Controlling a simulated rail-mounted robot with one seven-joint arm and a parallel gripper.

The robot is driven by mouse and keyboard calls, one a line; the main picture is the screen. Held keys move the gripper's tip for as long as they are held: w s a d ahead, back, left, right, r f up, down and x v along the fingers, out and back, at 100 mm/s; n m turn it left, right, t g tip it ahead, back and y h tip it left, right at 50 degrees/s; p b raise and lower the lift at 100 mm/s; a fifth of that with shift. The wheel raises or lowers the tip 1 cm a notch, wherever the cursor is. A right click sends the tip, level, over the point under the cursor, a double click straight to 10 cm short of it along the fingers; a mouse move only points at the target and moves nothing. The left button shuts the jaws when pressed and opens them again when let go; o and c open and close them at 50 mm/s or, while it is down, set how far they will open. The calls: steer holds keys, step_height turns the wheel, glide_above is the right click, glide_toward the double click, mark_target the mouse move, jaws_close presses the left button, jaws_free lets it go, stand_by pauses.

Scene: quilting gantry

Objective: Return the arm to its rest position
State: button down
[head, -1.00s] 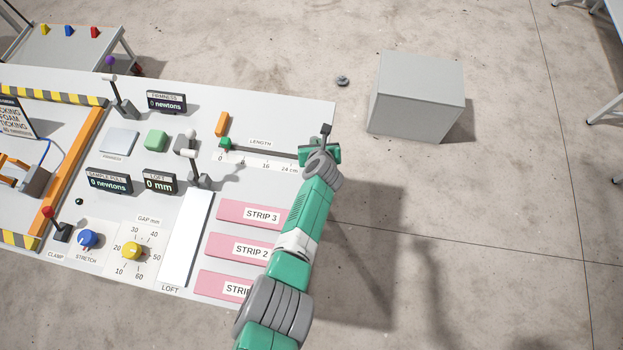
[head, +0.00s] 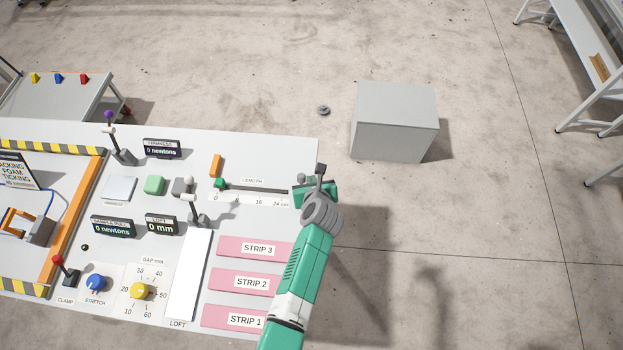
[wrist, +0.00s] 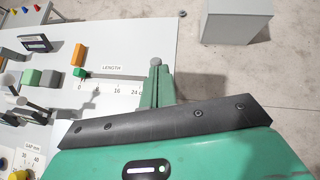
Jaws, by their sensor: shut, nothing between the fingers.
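My arm is green, white and grey. It reaches up from the bottom of the head view to the right end of the control table (head: 290,152). My gripper (head: 313,178) is over the table's right edge, by the 24 cm end of the LENGTH scale (head: 256,199). In the wrist view my gripper (wrist: 157,72) has its green fingers together with nothing held. Whether the fingertips touch the table cannot be told. The green LENGTH knob (head: 219,184) is at the 0 end, apart from my gripper.
Pink strips (head: 248,248), a white LOFT plate (head: 187,275), dials and upright levers (head: 195,208) lie left of my arm. A grey box (head: 393,125) stands on the floor beyond the table, near a small dark disc (head: 324,110). Floor to the right is open, with a bench (head: 580,75) far right.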

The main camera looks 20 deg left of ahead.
stand_by(0.4)
steer(key=w+d+r+n+t+h, duration=0.1)
steer(key=w+d+r+n+t, duration=0.2)
steer(key=r, duration=0.7)
steer(key=w+d+r+n+t, duration=0.1)
steer(key=w+d+r+n, duration=0.25)
steer(key=r, duration=0.65)
steer(key=s+d+r+n+t+h, duration=0.15)
steer(key=r+n, duration=0.35)
steer(key=r, duration=0.6)
steer(key=s+d+r+n+t, duration=0.1)
steer(key=d+r+n+t, duration=0.3)
steer(key=r, duration=0.7)
steer(key=s+d+r+n+t+h, duration=0.1)
steer(key=s+r+n+t, duration=0.2)
steer(key=s+r+n, duration=0.4)
steer(key=s+d+r+n+t+h, duration=0.1)
steer(key=s+r+n+t, duration=0.2)
steer(key=s+r+n, duration=0.4)
steer(key=s+r, duration=0.8)
steer(key=r, duration=0.5)
steer(key=shift+s+d, duration=0.3)
steer(key=shift+s, duration=0.05)
